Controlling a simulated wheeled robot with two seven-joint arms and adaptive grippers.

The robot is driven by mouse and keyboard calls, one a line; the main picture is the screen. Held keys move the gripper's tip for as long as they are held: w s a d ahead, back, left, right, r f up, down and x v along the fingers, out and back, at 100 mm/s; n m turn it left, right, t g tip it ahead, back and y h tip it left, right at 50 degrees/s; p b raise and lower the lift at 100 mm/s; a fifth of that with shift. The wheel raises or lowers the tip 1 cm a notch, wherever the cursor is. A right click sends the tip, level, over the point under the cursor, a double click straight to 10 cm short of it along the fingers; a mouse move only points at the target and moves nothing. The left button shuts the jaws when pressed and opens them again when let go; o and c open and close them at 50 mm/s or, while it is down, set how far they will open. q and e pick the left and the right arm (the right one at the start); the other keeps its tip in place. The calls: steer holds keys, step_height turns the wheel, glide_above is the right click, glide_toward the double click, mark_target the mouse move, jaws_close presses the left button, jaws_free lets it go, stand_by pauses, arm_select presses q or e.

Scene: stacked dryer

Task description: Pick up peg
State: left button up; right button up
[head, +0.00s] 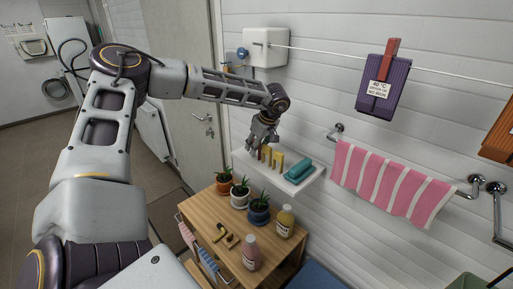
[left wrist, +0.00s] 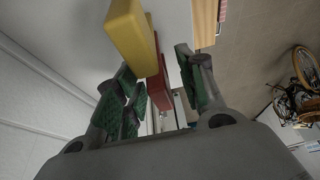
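A red peg (head: 267,151) and several yellow pegs (head: 278,161) stand on a small white wall shelf (head: 305,183). My left gripper (head: 259,145) is at the left end of this row, reaching down to the pegs. In the left wrist view its green-padded fingers are apart, with the red peg (left wrist: 158,88) between them. A gap shows between the red peg and the right-hand finger; whether the other finger touches it I cannot tell. A yellow peg (left wrist: 132,38) stands close beside the fingers. My right gripper is out of view.
A teal object (head: 298,171) lies right of the pegs. Below, a wooden table (head: 208,211) holds potted plants (head: 240,193), bottles (head: 285,222) and small wooden pieces. A striped towel (head: 390,183) hangs right.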

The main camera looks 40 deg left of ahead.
arm_select(q)
steer(key=c, duration=0.8)
steer(key=shift+o, duration=0.2)
steer(key=shift+r+b, duration=0.25)
steer(key=shift+b, duration=0.05)
